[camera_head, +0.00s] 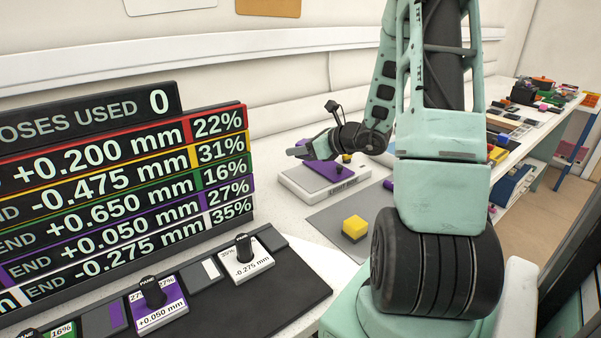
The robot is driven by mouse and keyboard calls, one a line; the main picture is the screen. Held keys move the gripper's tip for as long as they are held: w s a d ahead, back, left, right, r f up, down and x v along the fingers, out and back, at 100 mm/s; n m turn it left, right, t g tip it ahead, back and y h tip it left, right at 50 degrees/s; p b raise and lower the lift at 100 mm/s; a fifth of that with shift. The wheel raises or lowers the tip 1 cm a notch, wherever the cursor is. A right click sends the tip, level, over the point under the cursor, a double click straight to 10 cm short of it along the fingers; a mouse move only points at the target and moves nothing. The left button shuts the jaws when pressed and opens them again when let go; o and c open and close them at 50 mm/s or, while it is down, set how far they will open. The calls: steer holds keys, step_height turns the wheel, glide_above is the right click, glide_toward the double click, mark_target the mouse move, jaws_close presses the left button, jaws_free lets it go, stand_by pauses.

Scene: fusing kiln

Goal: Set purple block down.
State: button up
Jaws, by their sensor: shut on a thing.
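My gripper (304,151) is at the end of my arm, low over a white flat device (352,183) on the bench. It is shut on the purple block (332,174), whose purple shows just below the fingers, over the device's top. My fingers and wrist partly hide it, and I cannot tell whether its underside touches the device. A small yellow piece shows close by my wrist. Another purple thing (388,185) is mostly hidden behind my arm.
A yellow cube (355,228) sits on a grey mat (325,218). A black tray (240,310) with knobbed blocks, one purple (162,312) and one white (246,264), is at front left, below a number board (120,190). Clutter fills the far right bench.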

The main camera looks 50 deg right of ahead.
mark_target(301, 176)
steer(key=shift+f, duration=3.15)
steer(key=shift+f, duration=0.15)
steer(key=o, duration=1.1)
steer(key=shift+r, duration=0.25)
steer(key=v, duration=1.2)
steer(key=shift+f+b, duration=0.15)
steer(key=shift+b, duration=0.25)
